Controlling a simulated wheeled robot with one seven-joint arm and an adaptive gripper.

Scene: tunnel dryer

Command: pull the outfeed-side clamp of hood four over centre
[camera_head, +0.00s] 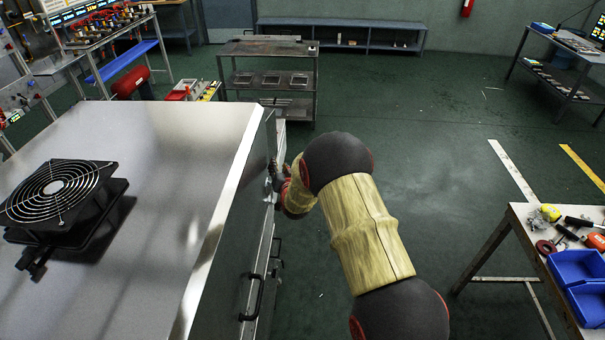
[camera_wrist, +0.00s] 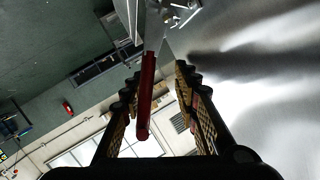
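A clamp with a long red handle (camera_wrist: 146,95) shows in the wrist view, hanging from a pale metal bracket (camera_wrist: 174,16) at the top of the picture. My gripper (camera_wrist: 157,76) is open, with one finger on each side of the handle. The handle looks nearer the left finger; I cannot tell whether they touch. In the head view my gripper (camera_head: 275,177) is beside the side wall of the metal hood (camera_head: 160,125), partly hidden by my arm. The clamp cannot be made out there.
A black fan (camera_head: 62,195) sits on the hood top. Black pull handles (camera_head: 252,298) stick out from the hood's side below my gripper. A metal trolley (camera_head: 268,52) stands behind the hood. A workbench (camera_head: 530,225) with blue bins is at right. The floor between is clear.

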